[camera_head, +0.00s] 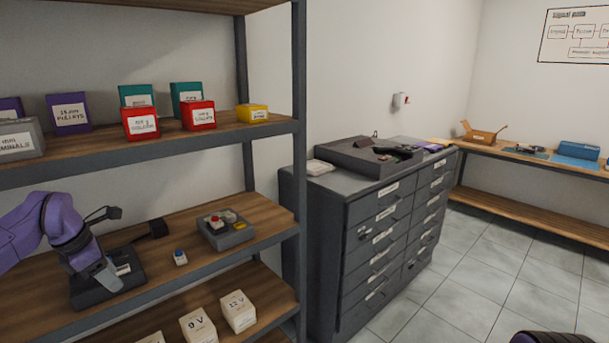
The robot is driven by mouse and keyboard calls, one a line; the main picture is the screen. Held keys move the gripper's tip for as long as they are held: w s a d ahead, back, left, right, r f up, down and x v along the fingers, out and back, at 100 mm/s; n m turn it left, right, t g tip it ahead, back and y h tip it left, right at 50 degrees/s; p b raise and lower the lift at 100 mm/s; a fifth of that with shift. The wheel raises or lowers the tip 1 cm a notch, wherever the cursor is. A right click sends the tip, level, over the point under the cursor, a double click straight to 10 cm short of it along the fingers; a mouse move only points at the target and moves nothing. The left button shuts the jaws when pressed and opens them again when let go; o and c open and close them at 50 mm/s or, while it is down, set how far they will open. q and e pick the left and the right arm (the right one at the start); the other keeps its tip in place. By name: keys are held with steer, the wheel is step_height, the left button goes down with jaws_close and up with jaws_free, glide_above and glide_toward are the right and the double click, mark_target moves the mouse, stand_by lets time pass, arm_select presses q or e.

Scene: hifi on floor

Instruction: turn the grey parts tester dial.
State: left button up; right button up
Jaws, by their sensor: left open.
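My left arm reaches in from the left over the middle shelf. My left gripper (108,277) is open, with its grey fingers pointing down at a dark, flat device (92,295) with a pale panel. The fingers cover part of this device, and I cannot tell whether they touch it. A grey box (238,238) with red, white and yellow parts on top sits farther right on the same shelf. I cannot make out a dial clearly on either one. My right gripper is not in view.
The upper shelf (180,146) above the arm and the shelf post (299,130) bound the space. A grey drawer cabinet (365,245) stands to the right, with open floor (480,270) beyond.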

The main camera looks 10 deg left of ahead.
arm_select(q)
steer(key=d+f+m+t+y, duration=0.3)
steer(key=d+f+m+y, duration=0.5)
steer(key=d+f, duration=1)
steer(key=s+d+f+m+h, duration=0.35)
steer(key=s+f+m, duration=0.25)
steer(key=s+f, duration=0.5)
steer(key=s+f+m+g, duration=0.1)
steer(key=s+f+m, duration=0.2)
steer(key=s, duration=0.7)
steer(key=s+f+m+g, duration=0.2)
steer(key=s+f+m, duration=0.2)
steer(key=s, duration=0.6)
steer(key=shift+a+m, duration=0.35)
steer(key=shift+m, duration=0.05)
